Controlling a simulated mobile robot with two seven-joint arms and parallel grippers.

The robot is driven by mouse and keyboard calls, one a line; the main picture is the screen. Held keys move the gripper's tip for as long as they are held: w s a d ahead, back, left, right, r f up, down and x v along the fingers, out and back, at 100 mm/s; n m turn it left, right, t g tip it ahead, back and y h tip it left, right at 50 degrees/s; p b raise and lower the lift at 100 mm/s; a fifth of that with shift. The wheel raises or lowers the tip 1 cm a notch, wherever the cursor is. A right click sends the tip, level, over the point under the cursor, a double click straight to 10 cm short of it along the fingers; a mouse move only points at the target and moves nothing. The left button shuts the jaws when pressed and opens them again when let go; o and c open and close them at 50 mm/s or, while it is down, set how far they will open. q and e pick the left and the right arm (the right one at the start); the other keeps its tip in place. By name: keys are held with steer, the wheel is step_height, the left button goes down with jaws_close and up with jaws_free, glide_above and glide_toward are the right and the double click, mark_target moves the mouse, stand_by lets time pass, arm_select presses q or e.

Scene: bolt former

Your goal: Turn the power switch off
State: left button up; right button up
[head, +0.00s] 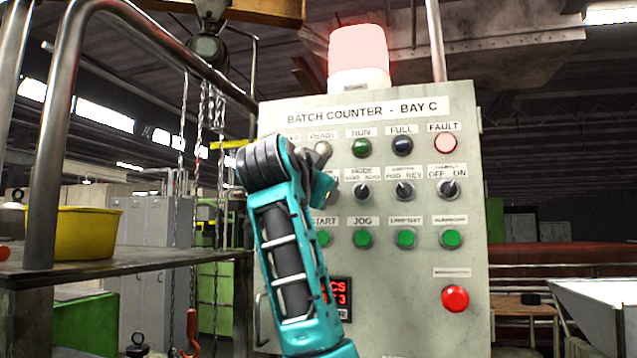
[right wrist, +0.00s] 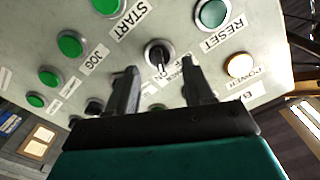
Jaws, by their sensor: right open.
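The power switch is a black selector knob (right wrist: 158,52) on the grey panel in the right wrist view, beside a partly hidden OFF/ON label. Its pale pointer line points down in that view, seemingly toward the ON side. My right gripper (right wrist: 160,66) is open, its two dark fingers reaching toward the panel on either side of the knob; I cannot tell whether they touch it. A lit amber POWER lamp (right wrist: 240,65) is right of the fingers. In the head view, my teal arm hides the panel's left columns, including this switch, and my right gripper's fingers. My left gripper is not in view.
The control panel (head: 390,285) carries other selectors, green buttons, a red button (head: 455,298) and a lit FAULT lamp (head: 446,142). A green RESET button (right wrist: 212,13) lies close to the knob. A metal platform with a yellow bowl (head: 85,232) stands left.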

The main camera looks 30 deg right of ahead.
steer(key=shift+x, duration=0.8)
steer(key=shift+c, duration=0.4)
jaws_close()
